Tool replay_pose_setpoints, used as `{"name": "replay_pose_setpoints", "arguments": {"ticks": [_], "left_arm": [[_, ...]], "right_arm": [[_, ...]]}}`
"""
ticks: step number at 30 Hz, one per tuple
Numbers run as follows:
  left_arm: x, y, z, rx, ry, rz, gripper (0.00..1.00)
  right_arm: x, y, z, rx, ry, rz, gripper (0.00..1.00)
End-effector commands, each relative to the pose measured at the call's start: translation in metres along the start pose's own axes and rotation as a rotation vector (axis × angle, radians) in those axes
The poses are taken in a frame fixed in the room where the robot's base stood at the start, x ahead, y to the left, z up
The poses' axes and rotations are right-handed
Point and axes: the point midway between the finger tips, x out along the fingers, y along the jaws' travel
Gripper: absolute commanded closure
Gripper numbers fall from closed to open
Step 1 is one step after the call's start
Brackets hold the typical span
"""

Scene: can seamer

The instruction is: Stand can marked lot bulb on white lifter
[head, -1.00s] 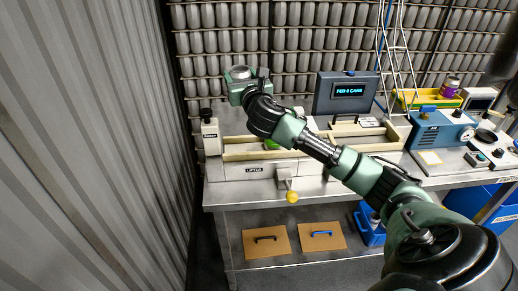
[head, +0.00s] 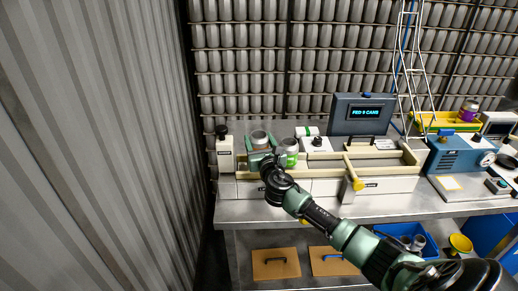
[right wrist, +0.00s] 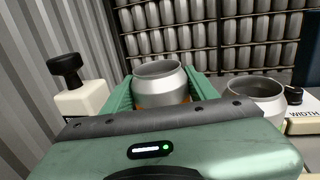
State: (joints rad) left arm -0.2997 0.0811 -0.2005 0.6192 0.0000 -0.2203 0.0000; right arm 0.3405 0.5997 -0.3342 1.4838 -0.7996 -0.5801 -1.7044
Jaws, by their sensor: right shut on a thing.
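My right gripper (head: 264,158) is shut on a silver open-topped can (head: 259,138) at the left end of the seamer's railed track. The right wrist view shows this can (right wrist: 160,84) upright between the green fingers, with some orange low on its side. Its lot mark does not show. A second silver can (head: 289,147) with a green band stands just to its right; it also shows in the right wrist view (right wrist: 256,98). The white lifter is hidden, so I cannot tell whether the held can touches it. My left gripper is not in view.
A cream block with a black knob (head: 223,150) stands left of the held can. The cream front rail (head: 325,172) runs along the track. A screen reading "FED 8 CANS" (head: 362,113) stands behind. A blue machine (head: 453,154) sits to the right.

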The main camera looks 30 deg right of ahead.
Motion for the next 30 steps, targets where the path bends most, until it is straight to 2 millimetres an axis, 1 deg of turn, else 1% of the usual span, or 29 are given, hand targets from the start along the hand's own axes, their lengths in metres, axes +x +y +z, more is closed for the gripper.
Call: {"name": "replay_pose_setpoints", "arguments": {"ticks": [1, 4, 7, 14, 17, 18, 20, 21, 30], "left_arm": [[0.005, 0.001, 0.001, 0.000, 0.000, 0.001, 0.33], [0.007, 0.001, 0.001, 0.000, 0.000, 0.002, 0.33], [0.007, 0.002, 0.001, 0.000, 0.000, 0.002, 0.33], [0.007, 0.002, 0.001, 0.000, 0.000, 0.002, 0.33], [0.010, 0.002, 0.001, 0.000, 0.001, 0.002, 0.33], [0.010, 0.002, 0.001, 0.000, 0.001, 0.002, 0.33], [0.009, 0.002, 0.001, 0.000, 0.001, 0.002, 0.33], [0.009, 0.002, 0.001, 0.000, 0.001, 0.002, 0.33], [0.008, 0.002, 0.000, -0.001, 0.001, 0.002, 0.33]], "right_arm": [[0.000, -0.001, -0.013, 0.001, 0.004, -0.003, 0.80], [0.000, -0.001, -0.024, 0.002, 0.002, -0.002, 0.80], [0.000, -0.001, -0.028, 0.001, 0.001, -0.002, 0.80], [0.000, 0.000, -0.027, 0.001, 0.000, -0.001, 0.80], [0.000, -0.001, -0.031, 0.001, 0.001, -0.001, 0.80], [0.000, -0.001, -0.031, 0.001, 0.000, -0.001, 0.39], [0.000, -0.001, -0.030, 0.001, 0.000, -0.001, 0.23], [0.000, -0.001, -0.030, 0.001, 0.000, -0.001, 0.20], [0.000, -0.001, -0.028, 0.001, 0.000, -0.001, 0.20]]}}
